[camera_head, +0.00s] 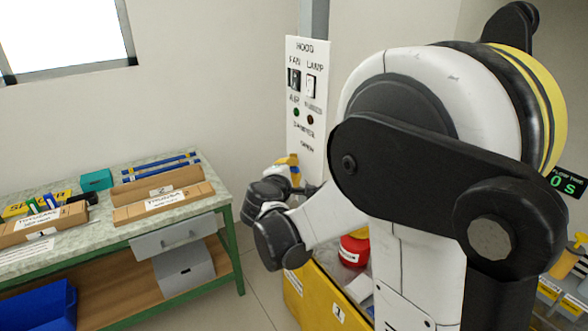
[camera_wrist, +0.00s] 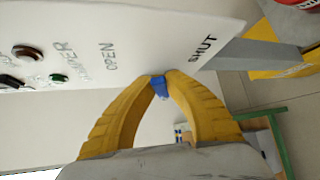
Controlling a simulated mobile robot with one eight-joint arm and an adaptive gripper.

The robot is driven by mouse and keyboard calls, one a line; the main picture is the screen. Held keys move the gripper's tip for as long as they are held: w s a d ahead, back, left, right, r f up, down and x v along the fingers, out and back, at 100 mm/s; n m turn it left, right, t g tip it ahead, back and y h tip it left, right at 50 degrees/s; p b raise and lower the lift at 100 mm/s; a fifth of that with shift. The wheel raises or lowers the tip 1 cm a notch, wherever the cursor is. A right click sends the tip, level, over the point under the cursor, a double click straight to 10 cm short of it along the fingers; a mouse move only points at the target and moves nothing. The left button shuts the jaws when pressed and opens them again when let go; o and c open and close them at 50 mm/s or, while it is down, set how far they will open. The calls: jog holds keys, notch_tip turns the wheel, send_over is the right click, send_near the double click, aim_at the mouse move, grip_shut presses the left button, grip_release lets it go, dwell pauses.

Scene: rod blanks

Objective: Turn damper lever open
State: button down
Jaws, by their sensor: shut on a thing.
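The white hood panel (camera_head: 320,120) stands against the wall. It carries FAN and LAMP switches and a DAMPER marking, and its white face also fills the upper left of the wrist view (camera_wrist: 150,30). The damper lever's blue handle (camera_wrist: 160,90) shows between my yellow fingertips, below the panel's edge in that picture, roughly midway between the OPEN and SHUT labels. My gripper (camera_wrist: 161,75) is shut on it; the fingers hide most of the lever. In the head view my gripper (camera_head: 292,162) is at the panel's lower part, and the lever cannot be made out there.
A green-framed bench (camera_head: 225,200) with boxes and a drawer stands left. A blue bin (camera_head: 40,305) is on its lower shelf. A yellow cabinet (camera_head: 310,300) with a red container (camera_head: 354,250) on top stands below the panel. My arm hides much of the right side.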

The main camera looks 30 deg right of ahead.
jog(key=r+g+p, duration=0.1)
jog(key=n+g+p, duration=0.1)
jog(key=p, duration=0.1)
jog(key=shift+w+r+n+y, duration=0.3)
jog(key=shift+r, duration=0.05)
jog(key=g+p, duration=0.1)
jog(key=w+n+g+p, duration=0.1)
jog(key=shift+r+n+g+y+p, duration=0.3)
jog(key=shift+r+y, duration=0.1)
jog(key=w+n+g, duration=0.1)
jog(key=n+g+p, duration=0.1)
jog(key=g, duration=0.1)
jog(key=shift+w+r+p, duration=0.25)
jog(key=shift+w+p, duration=0.05)
jog(key=shift+w, duration=0.05)
jog(key=shift+w+a+n+g, duration=0.1)
jog(key=shift+w+n+g, duration=0.2)
jog(key=shift+g, duration=0.35)
jog(key=shift+w+n+g, duration=0.25)
jog(key=shift+n+g, duration=0.05)
jog(key=shift+g, duration=0.35)
jog(key=c, duration=1.4)
grip_release()
jog(key=shift+p, duration=0.3)
